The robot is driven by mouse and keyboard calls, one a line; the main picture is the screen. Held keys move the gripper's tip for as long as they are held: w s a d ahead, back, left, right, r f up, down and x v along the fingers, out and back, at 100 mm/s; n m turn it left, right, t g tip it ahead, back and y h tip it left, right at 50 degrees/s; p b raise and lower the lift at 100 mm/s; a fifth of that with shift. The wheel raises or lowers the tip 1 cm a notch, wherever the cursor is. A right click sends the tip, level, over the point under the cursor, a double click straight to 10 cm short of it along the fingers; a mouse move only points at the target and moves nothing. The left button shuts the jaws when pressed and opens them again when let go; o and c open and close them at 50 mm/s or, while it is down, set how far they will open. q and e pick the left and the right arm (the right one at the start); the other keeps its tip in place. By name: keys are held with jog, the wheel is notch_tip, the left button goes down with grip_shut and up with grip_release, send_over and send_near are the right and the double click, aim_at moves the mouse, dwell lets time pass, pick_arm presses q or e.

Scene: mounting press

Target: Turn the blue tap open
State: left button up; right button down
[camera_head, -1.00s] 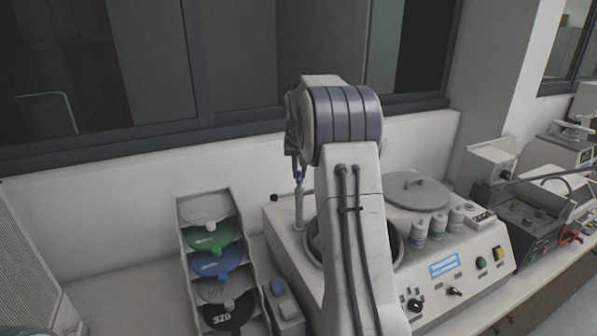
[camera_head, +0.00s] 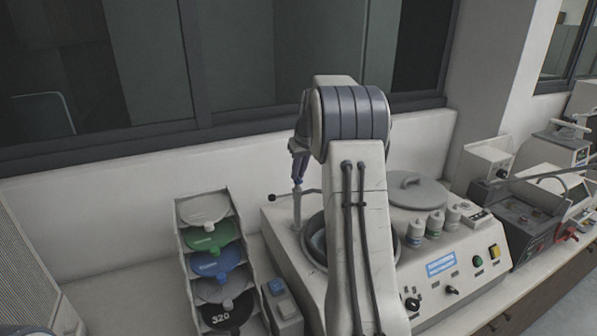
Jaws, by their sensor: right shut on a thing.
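The tap is a thin upright metal post (camera_head: 297,209) on the left back of the grey grinder-polisher (camera_head: 289,239), with a side rod ending in a black knob (camera_head: 272,197). At the top of the post is a small blue part. My right gripper (camera_head: 298,178) points down onto that blue part from above and is shut on it. The fingers and my arm hide most of the blue part, so its exact angle is unclear. My right arm also hides much of the machine's bowl. My left gripper is not in view.
A rack (camera_head: 183,262) of colored discs stands left of the machine. Right of my arm are a round grey lid (camera_head: 415,191), several small bottles (camera_head: 434,223) and a front panel with knobs and buttons (camera_head: 456,276). Other machines stand farther right. A white wall is behind.

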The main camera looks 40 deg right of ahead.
jog(key=shift+r, duration=0.1)
jog(key=c, duration=0.9)
grip_release()
jog(key=b+v, duration=0.2)
jog(key=v, duration=0.8)
jog(key=shift+r, duration=0.2)
jog(key=s+a+f+n+g+y+b, duration=0.15)
jog(key=a+f, duration=0.25)
jog(key=a, duration=0.9)
jog(key=s+a+f+n+y+b, duration=0.1)
jog(key=a+f+n, duration=0.15)
jog(key=a, duration=0.95)
jog(key=s+a+f+n+g+b, duration=0.1)
jog(key=s+a+f, duration=0.3)
jog(key=s+a, duration=0.25)
jog(key=s+a+f+n+b, duration=0.1)
jog(key=s+a+f+n, duration=0.1)
jog(key=s+a+f, duration=0.4)
jog(key=s+a+f+n+g, duration=0.1)
jog(key=s+a+f, duration=0.1)
jog(key=s, duration=0.6)
jog(key=s+a+f+n+g+b, duration=0.1)
jog(key=s+a+f, duration=0.1)
jog(key=s+f, duration=0.3)
jog(key=s, duration=0.3)
jog(key=shift+s+a+n, duration=0.2)
jog(key=shift+a+n, duration=0.05)
jog(key=shift+n, duration=0.15)
